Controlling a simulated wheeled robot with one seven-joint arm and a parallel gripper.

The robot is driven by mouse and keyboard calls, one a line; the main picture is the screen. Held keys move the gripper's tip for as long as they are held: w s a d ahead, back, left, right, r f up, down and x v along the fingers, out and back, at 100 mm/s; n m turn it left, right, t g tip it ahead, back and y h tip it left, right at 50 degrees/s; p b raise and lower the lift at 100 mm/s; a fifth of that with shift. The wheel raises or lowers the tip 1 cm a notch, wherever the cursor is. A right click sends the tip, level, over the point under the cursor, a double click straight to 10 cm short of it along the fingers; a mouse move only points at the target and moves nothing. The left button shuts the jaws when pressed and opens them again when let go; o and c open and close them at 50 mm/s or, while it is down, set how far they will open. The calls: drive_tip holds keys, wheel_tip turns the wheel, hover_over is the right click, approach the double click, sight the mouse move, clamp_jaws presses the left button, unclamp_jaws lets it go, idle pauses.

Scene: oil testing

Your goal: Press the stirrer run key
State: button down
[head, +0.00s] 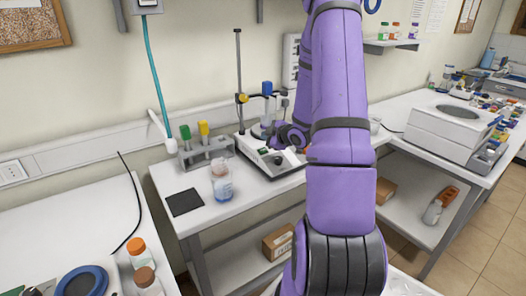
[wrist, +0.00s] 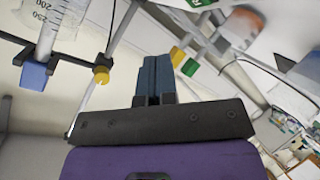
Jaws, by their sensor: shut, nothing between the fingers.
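The stirrer (head: 264,158) is a low white unit with dark controls on its front, standing on the middle bench in the head view. A dark round knob (head: 278,160) shows on it. I cannot make out which control is the run key, and my arm covers the unit's right part. My gripper (wrist: 157,60) shows in the wrist view with its two blue-grey fingers together and nothing between them. In the head view my purple wrist is close beside the stirrer, and the fingertips cannot be made out. I cannot tell whether they touch anything.
A stand rod (head: 239,75) with a yellow clamp knob (wrist: 101,75) and blue-ended glassware (head: 267,95) rises by the stirrer. A rack with green and yellow-topped items (head: 207,147), a beaker of blue liquid (head: 222,184) and a black mat (head: 184,202) stand left.

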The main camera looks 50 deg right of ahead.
drive_tip(key=shift+w+d+f, duration=0.1)
drive_tip(key=shift+w+f, duration=0.1)
drive_tip(key=shift+f, duration=0.4)
drive_tip(key=shift+w+f, duration=0.25)
drive_tip(key=shift+f, duration=0.4)
drive_tip(key=shift+w+d+f, duration=0.1)
drive_tip(key=shift+w+f, duration=0.1)
drive_tip(key=shift+f, duration=0.4)
drive_tip(key=shift+f, duration=0.1)
idle(0.6)
drive_tip(key=shift+w+f, duration=0.1)
drive_tip(key=shift+f, duration=0.2)
drive_tip(key=shift+w+f, duration=0.15)
drive_tip(key=shift+f, duration=0.25)
idle(0.7)
drive_tip(key=shift+r, duration=0.15)
idle(0.3)
drive_tip(key=shift+s+r, duration=0.3)
drive_tip(key=shift+r, duration=0.35)
drive_tip(key=shift+r, duration=0.1)
drive_tip(key=shift+s+a+r, duration=0.1)
drive_tip(key=shift+s+r, duration=0.15)
drive_tip(key=shift+r, duration=0.5)
drive_tip(key=shift+s+a+r, duration=0.1)
drive_tip(key=shift+s+r, duration=0.2)
drive_tip(key=shift+r, duration=0.45)
drive_tip(key=shift+s+a+r, duration=0.1)
drive_tip(key=shift+s+r, duration=0.15)
drive_tip(key=shift+r, duration=0.5)
drive_tip(key=shift+r, duration=0.1)
